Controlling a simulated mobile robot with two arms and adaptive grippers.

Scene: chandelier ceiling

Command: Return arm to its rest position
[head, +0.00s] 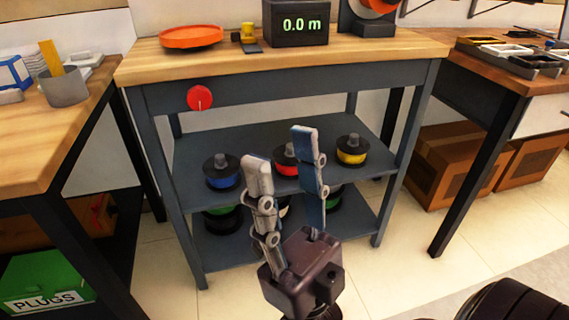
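My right gripper (284,164) is in the middle of the head view, pointing up in front of the grey workbench. Its two fingers are spread apart with nothing between them that they hold. Behind the fingers, on the bench's middle shelf, a red spool (287,158) is partly hidden by them. My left gripper is not in view. A dark rounded part shows at the bottom right corner.
The grey workbench (300,75) bears an orange dish (191,36) and a display reading 0.0 m (300,23). Blue (223,173) and yellow (351,150) spools sit on its shelf. Wooden tables flank it. Cardboard boxes (453,163) stand right; a green PLUGS bin (48,280) stands left.

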